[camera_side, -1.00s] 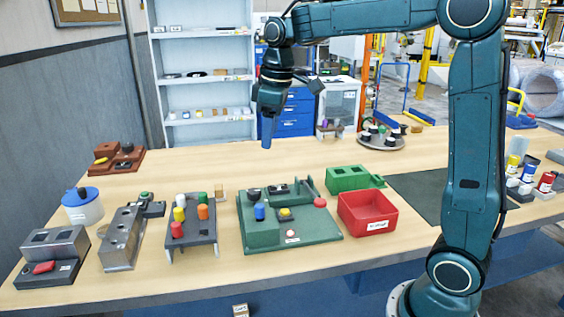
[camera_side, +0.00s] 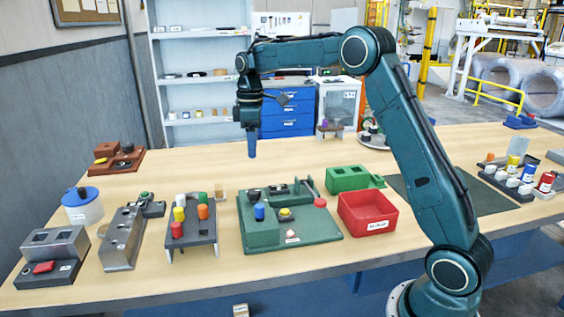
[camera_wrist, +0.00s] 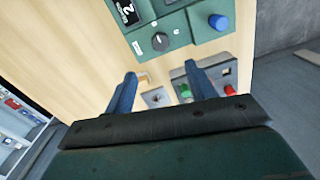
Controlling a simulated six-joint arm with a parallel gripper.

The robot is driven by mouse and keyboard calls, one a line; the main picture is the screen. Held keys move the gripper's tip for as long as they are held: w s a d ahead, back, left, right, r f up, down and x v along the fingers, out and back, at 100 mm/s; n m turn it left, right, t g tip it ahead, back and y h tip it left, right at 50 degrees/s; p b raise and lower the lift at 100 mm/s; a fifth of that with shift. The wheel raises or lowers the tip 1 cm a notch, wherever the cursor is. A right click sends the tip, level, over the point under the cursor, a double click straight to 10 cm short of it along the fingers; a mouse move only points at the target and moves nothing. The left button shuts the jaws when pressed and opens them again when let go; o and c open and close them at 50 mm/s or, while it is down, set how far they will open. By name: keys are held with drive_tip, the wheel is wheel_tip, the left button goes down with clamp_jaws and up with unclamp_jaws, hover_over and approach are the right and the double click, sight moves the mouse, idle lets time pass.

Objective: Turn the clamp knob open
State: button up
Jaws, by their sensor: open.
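The green fixture (camera_side: 330,231) stands on the table in the side view. A black knob (camera_side: 254,193) sits on its raised left block; a black knob with a light pointer line (camera_wrist: 160,41) shows on green in the wrist view, and I take it for the clamp knob. A blue cylinder (camera_side: 259,212) is near it and also shows in the wrist view (camera_wrist: 218,22). My gripper (camera_side: 251,151) hangs pointing down, above and behind the fixture, clear of the knob. In the wrist view its fingers (camera_wrist: 161,88) are apart with nothing between them.
A dark rack (camera_side: 192,237) with several coloured cylinders stands left of the fixture. A red bin (camera_side: 368,213) and a green block (camera_side: 349,178) stand to its right. Grey metal blocks (camera_side: 122,239) are farther left. The table behind the fixture is clear.

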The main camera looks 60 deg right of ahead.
sight(255, 191)
drive_tip(key=shift+f, duration=0.15)
drive_tip(key=f, duration=1.3)
drive_tip(key=shift+s+a+f, duration=0.15)
drive_tip(key=shift+a+f, duration=0.05)
drive_tip(key=c, duration=1)
